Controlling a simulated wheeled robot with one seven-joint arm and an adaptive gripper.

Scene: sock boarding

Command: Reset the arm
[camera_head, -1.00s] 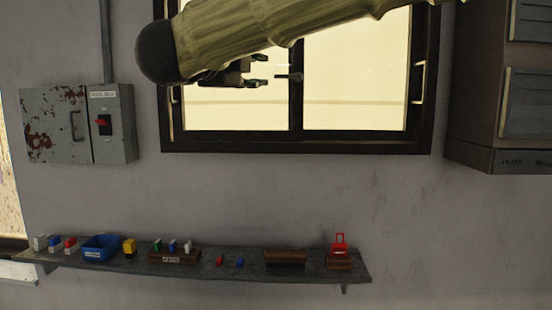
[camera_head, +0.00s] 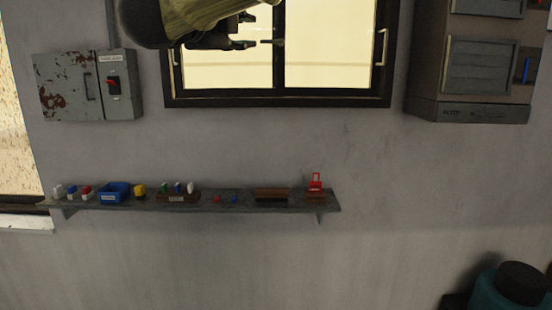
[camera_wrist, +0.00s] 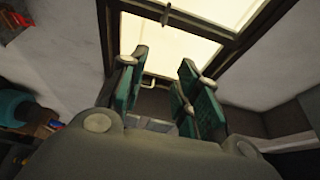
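My gripper (camera_wrist: 164,62) shows in the wrist view with its teal-padded fingers spread apart and nothing between them. In the head view my gripper (camera_head: 248,32) is at the top, in front of the window, partly cut off by the picture's upper edge with my sleeved arm. It is well above the wall shelf and apart from everything on it.
A grey shelf (camera_head: 140,204) on the wall holds a blue bin (camera_head: 114,194), several small coloured items and a red-framed item (camera_head: 316,182). A rusty electrical box (camera_head: 70,88), a window (camera_head: 330,50) and a grey cabinet (camera_head: 470,65) surround clear wall. A dark teal object (camera_head: 490,292) stands lower right.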

